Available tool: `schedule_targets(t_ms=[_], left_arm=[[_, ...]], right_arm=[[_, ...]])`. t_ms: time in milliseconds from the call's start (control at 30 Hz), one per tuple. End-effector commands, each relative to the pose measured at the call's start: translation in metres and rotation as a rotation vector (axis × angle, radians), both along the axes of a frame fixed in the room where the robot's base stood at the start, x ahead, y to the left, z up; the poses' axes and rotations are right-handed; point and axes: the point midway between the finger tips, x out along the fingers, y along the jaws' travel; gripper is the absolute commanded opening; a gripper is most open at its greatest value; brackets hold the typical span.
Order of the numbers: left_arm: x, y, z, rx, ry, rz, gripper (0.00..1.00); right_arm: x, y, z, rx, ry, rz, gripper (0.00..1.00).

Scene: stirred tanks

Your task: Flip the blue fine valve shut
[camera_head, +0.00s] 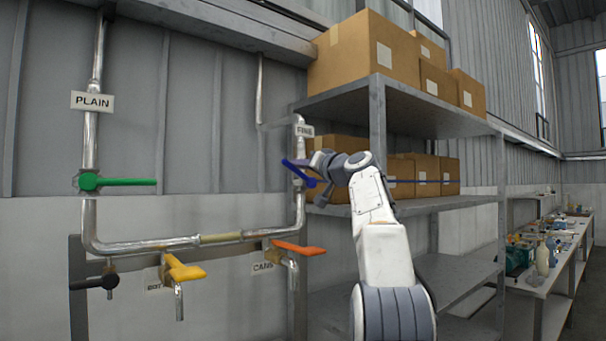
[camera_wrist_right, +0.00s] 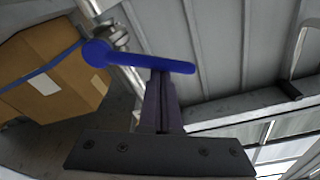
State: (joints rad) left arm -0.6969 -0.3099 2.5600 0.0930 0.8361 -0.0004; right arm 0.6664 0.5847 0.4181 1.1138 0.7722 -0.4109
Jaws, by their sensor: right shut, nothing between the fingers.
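My left gripper is not in view.
A green valve handle (camera_head: 117,182) lies level on the PLAIN pipe. A yellow handle (camera_head: 184,268), an orange handle (camera_head: 298,248) and a black handle (camera_head: 95,282) are lower. A shelf (camera_head: 440,118) with cardboard boxes (camera_head: 367,50) stands close behind my right arm.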

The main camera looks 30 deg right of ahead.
Motion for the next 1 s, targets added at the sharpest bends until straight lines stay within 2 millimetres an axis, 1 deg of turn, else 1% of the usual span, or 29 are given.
schedule_targets(t_ms=[33,267,600,1000], left_arm=[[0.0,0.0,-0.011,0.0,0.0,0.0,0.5],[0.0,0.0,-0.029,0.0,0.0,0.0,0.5],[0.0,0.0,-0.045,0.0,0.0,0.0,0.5],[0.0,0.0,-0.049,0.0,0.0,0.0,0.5]], right_arm=[[0.001,0.002,-0.01,-0.045,-0.003,0.001,0.0],[0.001,0.009,-0.024,-0.238,-0.013,0.0,0.0],[-0.001,0.016,-0.033,-0.231,-0.016,-0.002,0.0],[-0.002,0.017,-0.036,-0.23,-0.017,-0.002,0.0]])
